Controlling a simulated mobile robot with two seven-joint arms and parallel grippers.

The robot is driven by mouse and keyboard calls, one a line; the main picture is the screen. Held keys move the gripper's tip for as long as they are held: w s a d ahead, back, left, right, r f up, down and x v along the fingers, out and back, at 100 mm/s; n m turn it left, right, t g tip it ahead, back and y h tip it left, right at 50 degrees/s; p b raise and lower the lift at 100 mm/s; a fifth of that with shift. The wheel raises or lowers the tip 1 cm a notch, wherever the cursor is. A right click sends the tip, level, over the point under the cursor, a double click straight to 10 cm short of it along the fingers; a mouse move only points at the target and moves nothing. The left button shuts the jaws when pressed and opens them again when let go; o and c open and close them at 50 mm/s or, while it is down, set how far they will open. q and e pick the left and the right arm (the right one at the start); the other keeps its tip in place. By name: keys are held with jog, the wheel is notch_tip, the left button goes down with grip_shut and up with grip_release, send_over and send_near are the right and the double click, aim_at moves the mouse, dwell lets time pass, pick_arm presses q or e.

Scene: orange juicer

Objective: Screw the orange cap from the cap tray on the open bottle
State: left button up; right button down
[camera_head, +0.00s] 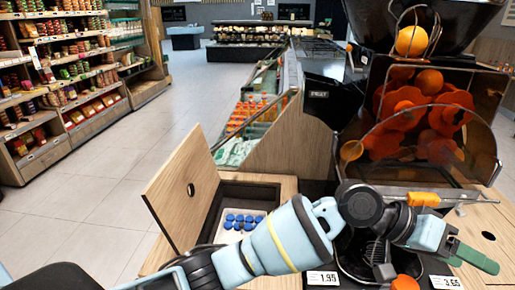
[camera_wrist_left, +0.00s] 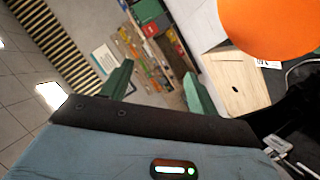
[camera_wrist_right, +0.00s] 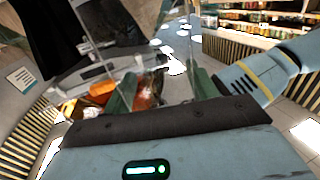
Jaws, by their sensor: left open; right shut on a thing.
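The cap tray (camera_head: 228,239) lies in the opened wooden counter box, with several blue caps on it; I make out no orange cap there. My left gripper (camera_head: 477,258) reaches across to the right of the counter. In the left wrist view (camera_wrist_left: 158,88) its fingers are apart with nothing between them. My right gripper (camera_wrist_right: 163,95) shows only in its wrist view. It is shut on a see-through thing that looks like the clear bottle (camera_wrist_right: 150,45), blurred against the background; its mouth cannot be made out.
The juicer with oranges behind its clear cover (camera_head: 425,115) stands behind the arm. The wooden lid (camera_head: 183,190) stands open at left. A large orange round thing (camera_wrist_left: 275,22) is close to the left wrist camera. Price cards (camera_head: 322,278) sit at the front edge.

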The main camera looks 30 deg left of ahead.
pick_arm(q)
jog(key=w+a+f+n+t, duration=0.4)
jog(key=a+f+n+t, duration=0.6)
jog(key=a+f, duration=0.2)
jog(key=s+a+f+n+t+y, duration=0.1)
jog(key=s+a+f+y, duration=0.3)
jog(key=f, duration=0.5)
jog(key=s+a+f+m+g+y, duration=0.1)
jog(key=s+a+f+m+y, duration=0.1)
jog(key=s+a+f, duration=0.4)
jog(key=s+a+f+m+g+y, duration=0.1)
jog(key=s+a+f, duration=0.5)
jog(key=s, duration=0.8)
jog(key=s+a+f+m+g+y, duration=0.1)
jog(key=s+a+f+m+y, duration=0.1)
jog(key=s+a+f+y, duration=0.3)
jog(key=s+f, duration=0.3)
jog(key=s, duration=0.2)
jog(key=shift+s+a+f+m, duration=0.15)
jog(key=shift+a+f+m, duration=0.25)
